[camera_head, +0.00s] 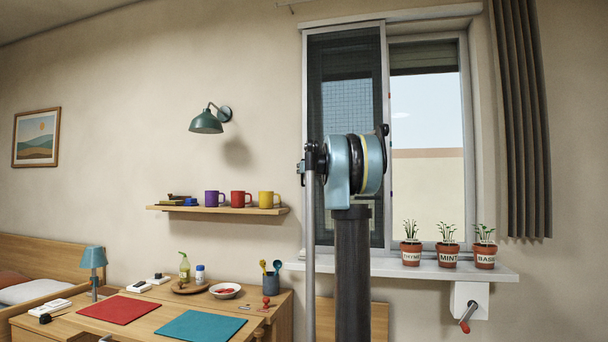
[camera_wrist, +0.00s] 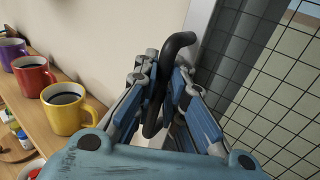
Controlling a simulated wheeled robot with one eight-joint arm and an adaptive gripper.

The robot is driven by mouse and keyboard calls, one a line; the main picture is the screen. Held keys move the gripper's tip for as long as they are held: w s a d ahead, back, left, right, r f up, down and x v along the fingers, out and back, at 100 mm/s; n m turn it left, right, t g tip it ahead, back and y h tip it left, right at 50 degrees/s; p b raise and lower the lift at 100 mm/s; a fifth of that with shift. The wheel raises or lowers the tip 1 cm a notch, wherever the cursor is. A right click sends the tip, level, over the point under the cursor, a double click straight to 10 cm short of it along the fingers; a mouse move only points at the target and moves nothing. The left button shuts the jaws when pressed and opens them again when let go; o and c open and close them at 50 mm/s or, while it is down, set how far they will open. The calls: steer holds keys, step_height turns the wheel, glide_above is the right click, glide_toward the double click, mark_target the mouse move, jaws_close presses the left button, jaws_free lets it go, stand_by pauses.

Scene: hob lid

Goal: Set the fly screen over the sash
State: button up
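The fly screen (camera_head: 341,100) is a dark mesh in a grey frame over the left half of the window. It also shows at the right of the wrist view (camera_wrist: 275,95). The sash (camera_head: 429,130) on the right half has clear glass with no mesh in front. In the wrist view, a curved black handle (camera_wrist: 180,41) stands beside the screen's left frame; where it is fixed is hidden. My gripper (camera_wrist: 168,75) has its fingers close against both sides of this handle, with little gap. In the head view my arm hides the gripper.
A sill (camera_head: 440,269) holds thyme, mint and basil pots (camera_head: 448,255) below the sash. A curtain (camera_head: 520,120) hangs at right. A shelf (camera_head: 218,209) with purple, red and yellow mugs is left of the window. A red-handled crank (camera_head: 468,317) is under the sill.

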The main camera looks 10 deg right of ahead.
steer(key=shift+o, duration=0.5)
steer(key=shift+s+a, duration=0.1)
steer(key=shift+a, duration=0.3)
steer(key=shift+d, duration=0.2)
steer(key=s+d, duration=0.2)
steer(key=s, duration=0.9)
steer(key=shift+s, duration=0.3)
steer(key=shift+a+f, duration=0.1)
steer(key=shift+a, duration=0.05)
